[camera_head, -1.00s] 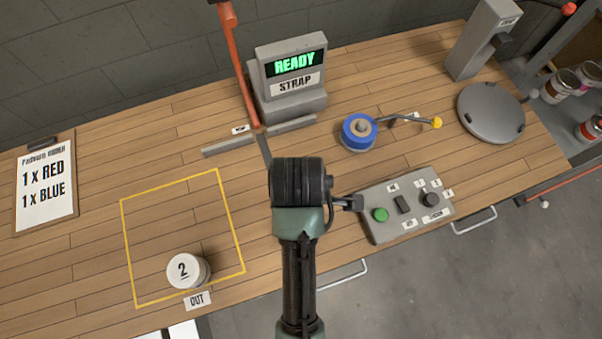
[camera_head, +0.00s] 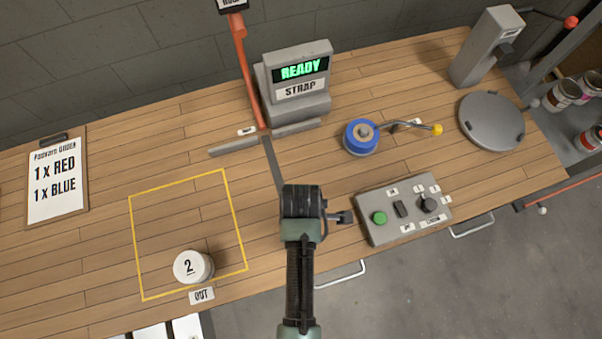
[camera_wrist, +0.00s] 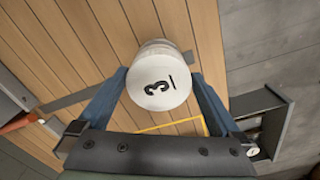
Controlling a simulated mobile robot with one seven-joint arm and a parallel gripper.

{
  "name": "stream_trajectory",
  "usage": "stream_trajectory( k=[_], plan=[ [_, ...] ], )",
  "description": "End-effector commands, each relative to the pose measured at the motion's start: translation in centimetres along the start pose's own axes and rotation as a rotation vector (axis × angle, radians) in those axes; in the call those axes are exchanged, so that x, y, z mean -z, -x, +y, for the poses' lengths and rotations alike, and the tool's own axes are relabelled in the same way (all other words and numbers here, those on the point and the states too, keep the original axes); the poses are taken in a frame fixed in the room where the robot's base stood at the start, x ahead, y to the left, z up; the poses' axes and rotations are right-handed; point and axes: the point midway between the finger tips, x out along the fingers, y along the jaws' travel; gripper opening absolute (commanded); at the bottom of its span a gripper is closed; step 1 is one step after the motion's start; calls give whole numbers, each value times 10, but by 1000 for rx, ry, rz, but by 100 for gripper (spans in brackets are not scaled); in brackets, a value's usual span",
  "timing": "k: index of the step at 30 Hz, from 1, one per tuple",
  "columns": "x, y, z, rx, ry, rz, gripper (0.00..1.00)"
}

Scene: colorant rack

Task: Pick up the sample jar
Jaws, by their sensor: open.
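A white-lidded jar marked 3 (camera_wrist: 158,82) shows in the wrist view, with its pale side above the lid. My gripper (camera_wrist: 160,75) is open, with one blue finger on each side of this lid. Whether the fingers touch it cannot be told. In the head view my arm covers the spot below it, so this jar and the fingers are hidden there.
A grey control box (camera_head: 375,235) with a green button stands right of my arm. Behind are the STRAP unit (camera_head: 293,105) with a READY display, a blue spool (camera_head: 360,137) with a yellow-tipped lever and a grey round plate (camera_head: 491,122). An order clipboard (camera_head: 57,181) lies left.

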Motion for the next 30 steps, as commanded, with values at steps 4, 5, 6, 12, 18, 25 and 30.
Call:
stream_trajectory(
  k=[4,5,6,12,18,25,30],
  plan=[
    [0,-18,0,3,-1,0,100],
    [0,-20,0,2,-1,0,100],
    [0,-24,0,1,-1,0,100],
    [0,-28,0,-1,-1,0,100],
    [0,-28,0,-1,-1,0,84],
    [0,-28,0,-1,-1,0,42],
    [0,-27,1,-2,-1,0,19]
  ],
)
